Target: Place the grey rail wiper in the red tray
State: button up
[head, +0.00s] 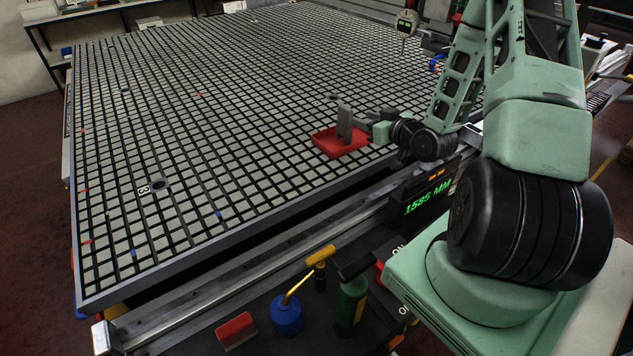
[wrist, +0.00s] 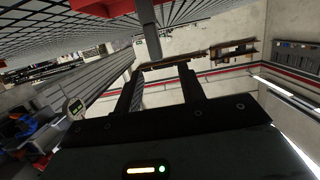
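The grey rail wiper (head: 344,122) stands roughly upright in the red tray (head: 326,146) near the table's front edge; its contact with the tray floor is hidden. My gripper (head: 366,132) is just right of the wiper, low over the tray's right side. In the wrist view, the two fingers (wrist: 161,72) are spread apart with nothing between them. The wiper (wrist: 148,28) shows just beyond the fingertips, apart from them, and runs out of the top edge. A red edge of the tray (wrist: 92,6) shows beside it.
The gridded table (head: 215,140) is mostly clear, with a few small red and blue bits. Along the front edge run a metal rail (head: 235,272) and a digital readout (head: 428,200). Below are a blue oil can (head: 286,316), a green bottle (head: 350,305) and a red tool (head: 237,331).

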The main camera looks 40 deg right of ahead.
jog(key=w+a+r+n+g+y, duration=0.1)
jog(key=w+a+g, duration=0.1)
jog(key=a, duration=0.4)
jog(key=w+a+r+n+g+y, duration=0.1)
jog(key=w+a+n+g, duration=0.15)
jog(key=a, duration=0.45)
jog(key=s+a+r+n+g+y, duration=0.1)
jog(key=s+a+g, duration=0.1)
jog(key=a, duration=0.5)
jog(key=s+a+r+n+g, duration=0.1)
jog(key=s+a+r+g, duration=0.15)
jog(key=a, duration=0.55)
jog(key=s+a+r+n+g, duration=0.1)
jog(key=s+a, duration=0.3)
jog(key=s, duration=0.4)
jog(key=s+a+r+g+h, duration=0.1)
jog(key=s+a+r+g, duration=0.1)
jog(key=s+a, duration=0.3)
jog(key=s+a+r+n+g, duration=0.1)
jog(key=s+a+r+g, duration=0.1)
jog(key=s, duration=1)
jog(key=shift+a+r+n+g+h, duration=0.35)
jog(key=shift+a+g, duration=0.35)
jog(key=shift+a, duration=0.5)
jog(key=shift+s, duration=0.1)
